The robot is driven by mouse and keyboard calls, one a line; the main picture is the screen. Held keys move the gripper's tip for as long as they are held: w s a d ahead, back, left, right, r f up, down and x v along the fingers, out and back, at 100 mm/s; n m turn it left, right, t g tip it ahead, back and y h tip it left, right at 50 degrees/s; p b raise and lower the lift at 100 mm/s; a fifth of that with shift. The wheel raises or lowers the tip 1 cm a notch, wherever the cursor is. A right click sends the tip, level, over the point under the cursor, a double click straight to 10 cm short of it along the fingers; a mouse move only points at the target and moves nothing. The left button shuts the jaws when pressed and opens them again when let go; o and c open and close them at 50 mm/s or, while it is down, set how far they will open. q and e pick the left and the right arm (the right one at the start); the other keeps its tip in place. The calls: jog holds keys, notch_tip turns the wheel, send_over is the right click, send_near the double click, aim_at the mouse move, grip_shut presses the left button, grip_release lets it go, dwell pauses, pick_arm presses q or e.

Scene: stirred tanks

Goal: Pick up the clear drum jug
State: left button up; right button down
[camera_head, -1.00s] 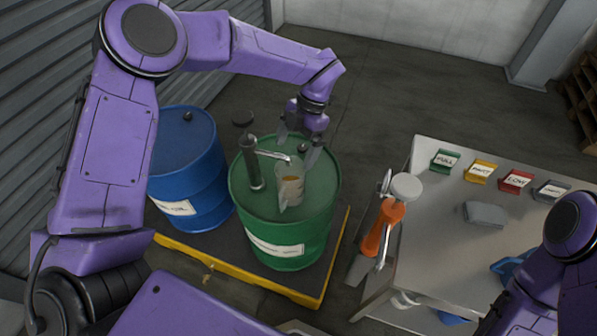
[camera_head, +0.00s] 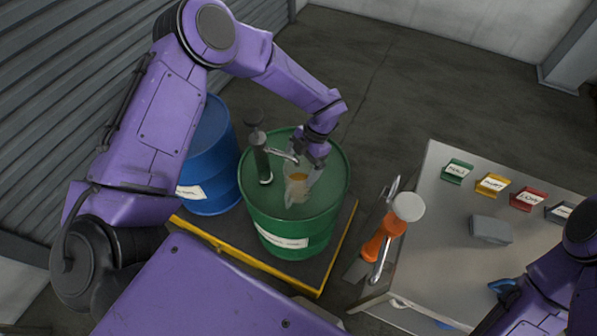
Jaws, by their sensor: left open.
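The clear drum jug (camera_head: 298,188) stands on top of the green drum (camera_head: 287,228), with some amber liquid showing in it. A dark hand pump (camera_head: 261,157) with a metal spout rises from the drum lid to the left of the jug. My left gripper (camera_head: 307,171) points down at the jug's upper part from behind; its fingers are open and appear to be around or beside it, which I cannot tell exactly. My right arm shows at the lower right edge, and its gripper is out of view.
A blue drum (camera_head: 212,165) stands left of the green one on a yellow-edged pallet (camera_head: 240,254).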

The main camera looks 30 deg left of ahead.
pick_arm(q)
jog(key=c, duration=1.5)
